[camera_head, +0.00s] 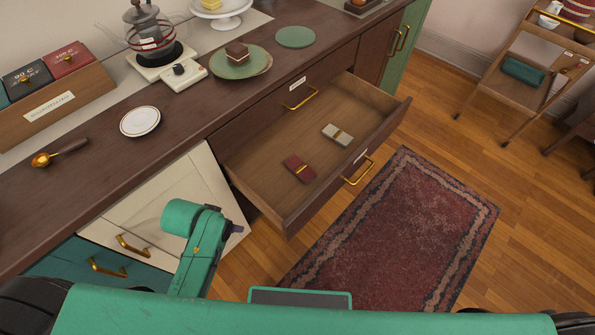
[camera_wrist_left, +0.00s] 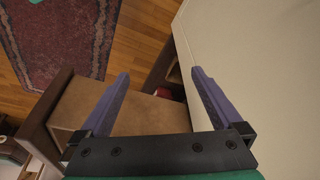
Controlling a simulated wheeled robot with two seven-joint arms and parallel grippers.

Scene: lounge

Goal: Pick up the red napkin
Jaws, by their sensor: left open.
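The red napkin (camera_head: 299,168) lies folded with a gold band in the open drawer (camera_head: 267,155), towards its near end. A grey-white napkin (camera_head: 338,134) with a similar band lies beyond it in the same drawer. My left gripper (camera_wrist_left: 160,74) is open and empty in the left wrist view, near the drawer and a cream panel (camera_wrist_left: 255,75). A small red patch shows between its fingers; I cannot tell whether it is the napkin. In the head view my left arm is in front of the cream cabinet front, and its fingers are hidden. My right gripper is not in view.
The dark counter (camera_head: 95,180) above the drawer holds a white saucer (camera_head: 140,121), a spoon (camera_head: 60,152), a cake slice on a green plate (camera_head: 247,68) and a coffee maker (camera_head: 152,40). A red rug (camera_head: 400,235) lies beside the drawer. A trolley (camera_head: 515,75) stands at the far right.

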